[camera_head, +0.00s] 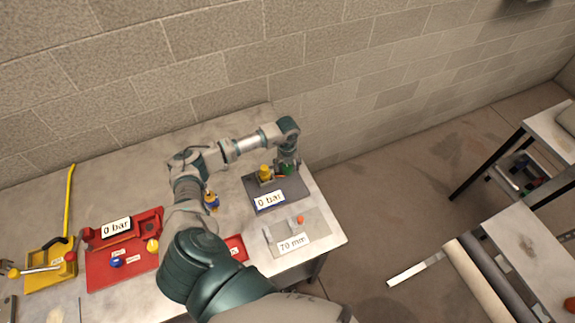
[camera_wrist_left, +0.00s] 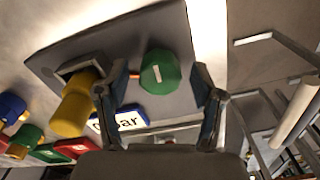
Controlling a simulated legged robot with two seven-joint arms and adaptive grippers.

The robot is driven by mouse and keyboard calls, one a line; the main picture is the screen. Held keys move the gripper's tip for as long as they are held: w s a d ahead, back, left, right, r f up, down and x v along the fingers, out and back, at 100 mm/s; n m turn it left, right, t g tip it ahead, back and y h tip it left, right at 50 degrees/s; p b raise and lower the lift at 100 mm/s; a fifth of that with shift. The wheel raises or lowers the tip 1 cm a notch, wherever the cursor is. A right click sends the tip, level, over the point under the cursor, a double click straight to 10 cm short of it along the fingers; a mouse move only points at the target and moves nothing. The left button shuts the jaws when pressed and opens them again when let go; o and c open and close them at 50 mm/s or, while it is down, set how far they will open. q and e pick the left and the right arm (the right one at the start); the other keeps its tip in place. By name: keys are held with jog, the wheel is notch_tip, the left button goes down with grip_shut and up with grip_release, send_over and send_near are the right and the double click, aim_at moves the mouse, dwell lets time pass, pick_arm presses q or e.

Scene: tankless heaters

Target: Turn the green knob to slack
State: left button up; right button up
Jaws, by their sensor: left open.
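The green knob (camera_head: 287,170) sits on a dark grey plate (camera_head: 293,191) near the table's right end, partly hidden by my left gripper in the head view. In the left wrist view the green knob (camera_wrist_left: 160,72) has a pale mark on its top and lies between the two fingers. My left gripper (camera_wrist_left: 163,92) is open around it, with a gap on each side. In the head view the left gripper (camera_head: 286,160) comes down over the knob. A "0 bar" label (camera_head: 270,200) is on the plate's front.
A yellow part (camera_head: 265,172) stands on the same plate, close beside the left gripper. A grey plate marked "70 mm" (camera_head: 312,240) lies in front. A red panel (camera_head: 128,268) and a yellow device (camera_head: 50,279) are to the left. A block wall stands behind.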

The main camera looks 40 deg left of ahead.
aim_at(287, 166)
pick_arm(q)
notch_tip(287, 166, up, 12)
dwell(0.4)
jog(key=shift+f, duration=0.15)
dwell(0.3)
